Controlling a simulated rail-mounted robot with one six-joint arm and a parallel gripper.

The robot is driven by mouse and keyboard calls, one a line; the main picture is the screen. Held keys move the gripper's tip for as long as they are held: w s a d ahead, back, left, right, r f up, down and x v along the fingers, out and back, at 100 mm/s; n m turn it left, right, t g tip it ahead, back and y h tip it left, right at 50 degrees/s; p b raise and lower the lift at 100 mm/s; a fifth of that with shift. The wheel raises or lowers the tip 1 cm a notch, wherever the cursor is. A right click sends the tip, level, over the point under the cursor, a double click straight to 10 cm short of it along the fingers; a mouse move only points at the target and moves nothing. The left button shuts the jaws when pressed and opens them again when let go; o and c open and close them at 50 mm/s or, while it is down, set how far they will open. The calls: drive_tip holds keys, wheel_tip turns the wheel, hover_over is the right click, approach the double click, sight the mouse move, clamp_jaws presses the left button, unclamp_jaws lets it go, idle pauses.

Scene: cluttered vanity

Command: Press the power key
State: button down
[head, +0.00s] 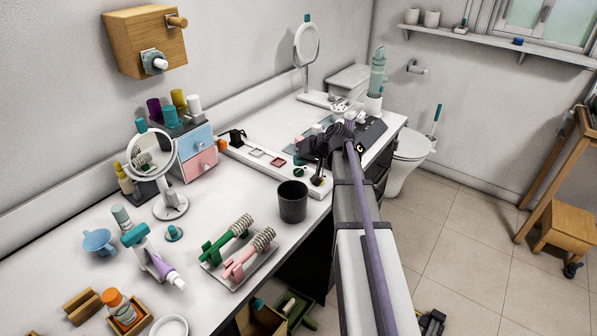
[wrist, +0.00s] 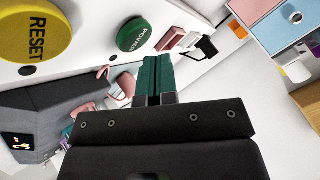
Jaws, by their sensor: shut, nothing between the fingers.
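The power key is a round green button marked POWER (wrist: 133,34), in the upper middle of the wrist view. It sits on a white panel. My gripper (wrist: 155,62) comes up from below in that view, its two dark green fingers together and empty. The fingertips appear just right of and below the power key, with a gap in the picture; I cannot tell the depth. In the head view my gripper (head: 305,153) is over the far part of the counter, and a small green round part (head: 299,171) shows just below it. Its lettering is too small to read there.
A yellow button marked RESET (wrist: 30,37) stands left of the power key in the wrist view. A dark console with a lit display (wrist: 20,141) lies below it. In the head view a dark cup (head: 293,203) and a drawer box (head: 190,153) stand nearby.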

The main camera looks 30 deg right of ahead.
sight(300, 170)
drive_tip(key=shift+f+b, duration=0.4)
drive_tip(key=shift+f+b, duration=0.45)
idle(0.6)
drive_tip(key=shift+r, duration=0.1)
drive_tip(key=shift+r+p, duration=0.8)
drive_tip(key=shift+p, duration=0.1)
wheel_tip(300, 170, up, 5)
drive_tip(key=p, duration=0.5)
drive_tip(key=shift+r, duration=0.1)
